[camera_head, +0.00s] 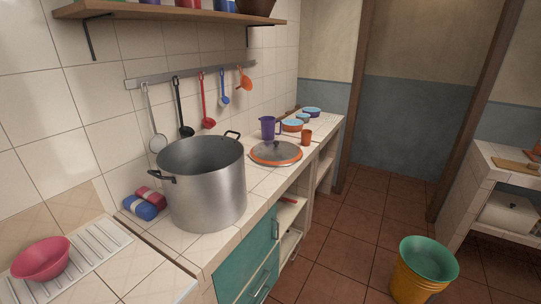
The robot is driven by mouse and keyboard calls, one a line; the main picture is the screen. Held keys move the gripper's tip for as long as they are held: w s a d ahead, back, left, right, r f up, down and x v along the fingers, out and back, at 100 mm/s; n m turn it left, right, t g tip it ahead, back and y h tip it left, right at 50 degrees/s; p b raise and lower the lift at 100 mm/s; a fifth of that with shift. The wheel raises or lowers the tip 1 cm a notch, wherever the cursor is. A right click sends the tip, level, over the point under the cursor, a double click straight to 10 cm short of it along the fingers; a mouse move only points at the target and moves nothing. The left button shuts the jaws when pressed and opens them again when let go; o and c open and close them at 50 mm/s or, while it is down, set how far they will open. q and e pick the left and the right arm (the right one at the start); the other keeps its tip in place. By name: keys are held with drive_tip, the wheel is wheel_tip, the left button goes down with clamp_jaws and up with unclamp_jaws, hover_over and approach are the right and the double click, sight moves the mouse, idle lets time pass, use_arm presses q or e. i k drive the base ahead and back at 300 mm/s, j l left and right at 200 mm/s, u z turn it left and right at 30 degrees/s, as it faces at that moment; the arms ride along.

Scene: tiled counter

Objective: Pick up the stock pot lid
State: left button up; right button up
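The stock pot lid (276,152) lies flat on the tiled counter, to the right of the stock pot. It looks like a grey disc with an orange rim and a small dark knob on top. The large metal stock pot (208,188) stands open on the counter with dark handles on its rim. Neither of my grippers shows in the head view.
A purple jug (268,128), an orange cup (306,137) and several small bowls stand behind and right of the lid. A pink bowl (41,259) sits at the front left. Ladles hang from a wall rail (190,73). Stacked buckets (424,271) stand on the floor.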

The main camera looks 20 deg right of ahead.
sight(272, 153)
drive_tip(key=i+l+u, duration=0.2)
drive_tip(key=l+u, duration=0.15)
drive_tip(key=i+l+u, duration=0.3)
drive_tip(key=l+u, duration=0.35)
drive_tip(key=l, duration=0.1)
